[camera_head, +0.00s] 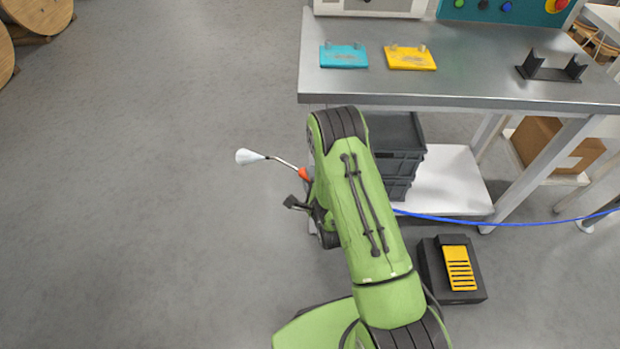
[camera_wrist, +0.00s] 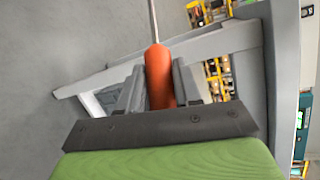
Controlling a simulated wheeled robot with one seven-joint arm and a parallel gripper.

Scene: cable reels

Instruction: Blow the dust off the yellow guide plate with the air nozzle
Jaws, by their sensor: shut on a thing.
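The yellow guide plate (camera_head: 410,58) lies on the metal workbench (camera_head: 480,80), with two small pegs at its back and a greyish patch on its surface. The air nozzle (camera_head: 304,174) has an orange handle, a thin tube and a white cone tip pointing left in the head view. My gripper (camera_wrist: 160,80) is shut on its orange handle (camera_wrist: 159,78), which sits between both fingers in the wrist view. My gripper is left of and below the bench, well apart from the yellow plate. In the head view my arm hides part of the gripper.
A turquoise plate (camera_head: 343,56) lies left of the yellow one. A black cradle (camera_head: 551,67) stands to the right on the bench. Grey crates (camera_head: 398,150) and a blue hose (camera_head: 500,222) are below the bench. A yellow-black pedal (camera_head: 459,268) is on the floor.

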